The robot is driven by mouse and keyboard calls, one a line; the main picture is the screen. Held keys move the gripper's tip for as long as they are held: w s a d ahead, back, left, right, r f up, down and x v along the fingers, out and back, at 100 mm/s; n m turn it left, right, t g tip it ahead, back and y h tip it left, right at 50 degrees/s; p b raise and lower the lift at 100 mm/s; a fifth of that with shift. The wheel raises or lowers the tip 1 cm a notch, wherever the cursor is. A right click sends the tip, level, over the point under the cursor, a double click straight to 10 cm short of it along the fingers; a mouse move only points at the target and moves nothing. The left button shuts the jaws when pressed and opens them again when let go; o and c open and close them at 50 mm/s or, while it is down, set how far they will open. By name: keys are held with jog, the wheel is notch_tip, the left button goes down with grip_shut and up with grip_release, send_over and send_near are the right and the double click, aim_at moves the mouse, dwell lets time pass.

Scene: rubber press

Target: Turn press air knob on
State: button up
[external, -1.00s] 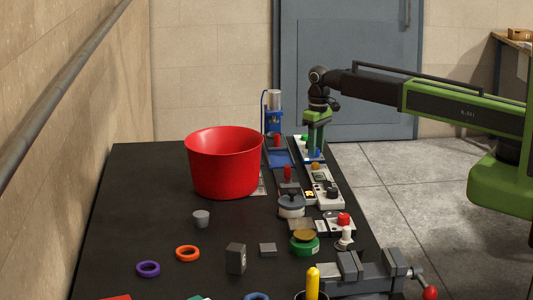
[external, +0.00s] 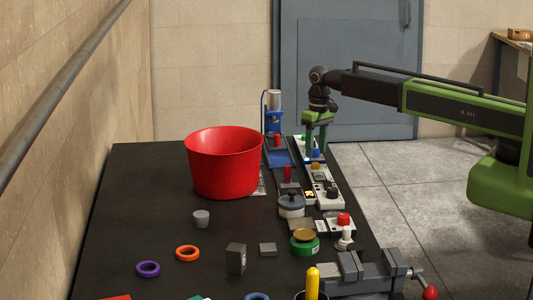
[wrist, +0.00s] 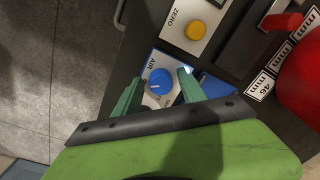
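The blue press air knob (wrist: 160,81) sits on a white plate labelled AIR in the wrist view, with a pale mark on its face. In the external view the knob (external: 316,153) shows small at the far right of the bench. My gripper (external: 316,155) points down over it. In the wrist view my gripper (wrist: 161,78) is open, one green finger on each side of the knob, with visible gaps. I cannot tell how far down the fingertips reach. The blue press (external: 273,120) stands to the left of my gripper.
A yellow ZERO button (wrist: 195,30) is on the neighbouring panel. A red part (wrist: 303,85) and black-and-white mm labels lie to the right in the wrist view. A big red bin (external: 224,165) stands left of the press row. A vise (external: 365,272) is at the front.

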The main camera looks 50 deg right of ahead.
jog(key=shift+r, duration=0.1)
jog(key=r+p, duration=1.1)
jog(key=d+r+p, duration=0.1)
jog(key=r+p, duration=0.5)
jog(key=shift+r, duration=0.15)
jog(key=f+m+b, duration=0.2)
jog(key=f+b, duration=0.3)
jog(key=f, duration=0.1)
jog(key=f+m+b, duration=0.1)
jog(key=f+b, duration=0.4)
jog(key=b, duration=0.1)
jog(key=a+f+m+b, duration=0.1)
jog(key=f+m+b, duration=0.1)
jog(key=f+b, duration=0.4)
jog(key=shift+w+f+m, duration=0.2)
jog(key=shift+f+m, duration=0.1)
jog(key=shift+r, duration=0.1)
